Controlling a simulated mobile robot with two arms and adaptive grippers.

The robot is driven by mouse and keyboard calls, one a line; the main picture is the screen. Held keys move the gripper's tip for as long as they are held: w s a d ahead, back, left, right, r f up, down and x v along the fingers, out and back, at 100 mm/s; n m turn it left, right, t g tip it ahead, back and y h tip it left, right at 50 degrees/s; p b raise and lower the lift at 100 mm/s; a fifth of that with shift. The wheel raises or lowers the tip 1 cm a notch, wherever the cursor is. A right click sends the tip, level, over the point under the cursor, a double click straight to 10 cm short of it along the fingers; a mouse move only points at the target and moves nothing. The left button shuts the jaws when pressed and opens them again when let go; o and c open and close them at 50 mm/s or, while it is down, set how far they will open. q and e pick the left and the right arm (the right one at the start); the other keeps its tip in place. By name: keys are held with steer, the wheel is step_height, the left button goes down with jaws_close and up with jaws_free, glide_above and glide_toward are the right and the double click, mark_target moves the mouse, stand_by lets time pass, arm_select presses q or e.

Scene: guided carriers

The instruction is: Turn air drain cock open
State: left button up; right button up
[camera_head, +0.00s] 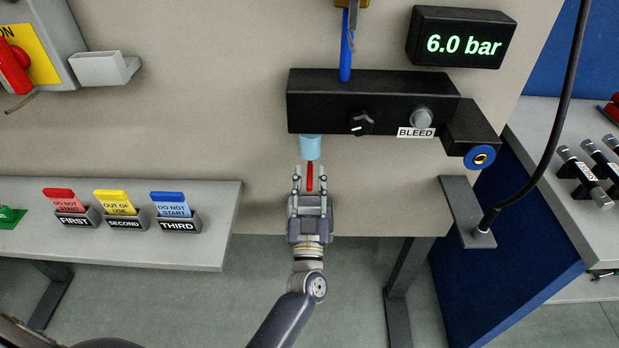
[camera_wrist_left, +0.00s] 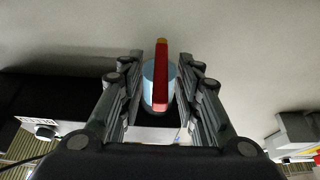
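The air drain cock has a light blue cylindrical bowl (camera_head: 310,146) under the left end of a black block (camera_head: 370,103), with a red lever (camera_head: 310,177) pointing down below it. In the left wrist view the red lever (camera_wrist_left: 161,75) lies in front of the blue bowl (camera_wrist_left: 148,75). My left gripper (camera_head: 310,178) points up at it, its two fingers apart on either side of the lever. In the left wrist view my left gripper (camera_wrist_left: 160,95) shows gaps between the fingers and the lever. My right gripper is not in view.
A display (camera_head: 462,37) reads 6.0 bar. A BLEED label (camera_head: 416,133) sits by a grey button (camera_head: 422,117) and a black knob (camera_head: 361,123). Red, yellow and blue tags stand on a grey shelf (camera_head: 110,245) at left. A black cable (camera_head: 545,150) hangs at right.

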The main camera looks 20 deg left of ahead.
arm_select(q)
jaws_close()
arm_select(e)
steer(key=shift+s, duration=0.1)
